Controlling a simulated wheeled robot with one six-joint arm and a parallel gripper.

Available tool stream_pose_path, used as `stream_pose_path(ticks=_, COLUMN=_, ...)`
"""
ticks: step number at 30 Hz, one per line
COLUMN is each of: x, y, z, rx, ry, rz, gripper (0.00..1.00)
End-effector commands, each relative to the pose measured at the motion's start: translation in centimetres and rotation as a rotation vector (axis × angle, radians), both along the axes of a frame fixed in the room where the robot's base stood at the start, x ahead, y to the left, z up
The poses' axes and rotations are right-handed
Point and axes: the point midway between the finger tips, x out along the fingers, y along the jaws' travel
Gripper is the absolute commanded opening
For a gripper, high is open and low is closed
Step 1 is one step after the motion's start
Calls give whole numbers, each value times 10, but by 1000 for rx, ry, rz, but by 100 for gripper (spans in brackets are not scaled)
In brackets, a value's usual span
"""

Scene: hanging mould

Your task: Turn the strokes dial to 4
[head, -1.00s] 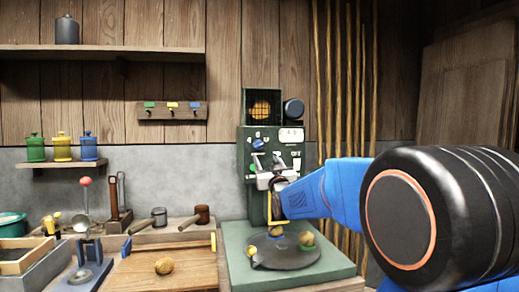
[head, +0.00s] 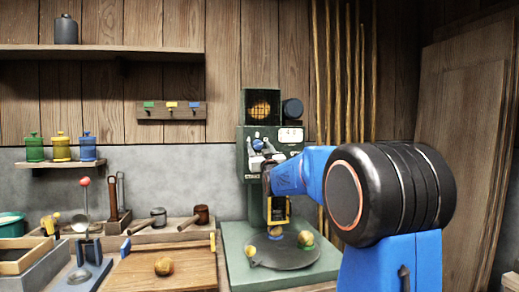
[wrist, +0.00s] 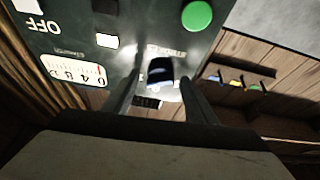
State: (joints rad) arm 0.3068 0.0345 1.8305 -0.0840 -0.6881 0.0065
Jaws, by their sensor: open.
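The green machine (head: 242,170) stands at the back centre with a blue dial (head: 258,145) on its front panel. My gripper (head: 264,160) is at the panel, just below and in front of the dial. In the wrist view the dial (wrist: 160,69) shows dark blue between the tips of my open fingers (wrist: 160,84), with a finger on either side. I cannot tell whether the fingers touch it. The numbers around the dial and its setting are too small or hidden to read.
A round dark plate (head: 285,257) with small lumps is below the gripper. Bamboo poles (head: 350,80) stand right of the machine.

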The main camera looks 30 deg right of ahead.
Motion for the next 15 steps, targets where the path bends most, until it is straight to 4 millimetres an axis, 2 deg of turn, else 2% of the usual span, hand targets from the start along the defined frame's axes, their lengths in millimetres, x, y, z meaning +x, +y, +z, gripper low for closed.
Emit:
stream_pose_path(ticks=2, x=0, y=0, z=0, rx=0, ry=0, rz=0, gripper=50)
stream_pose_path(ticks=6, x=0, y=0, z=0, rx=0, ry=0, rz=0, gripper=16)
stream_pose_path(ticks=7, x=0, y=0, z=0, rx=0, ry=0, rz=0, gripper=11)
stream_pose_path(ticks=15, x=0, y=0, z=0, rx=-16, ry=5, rz=-1, gripper=11)
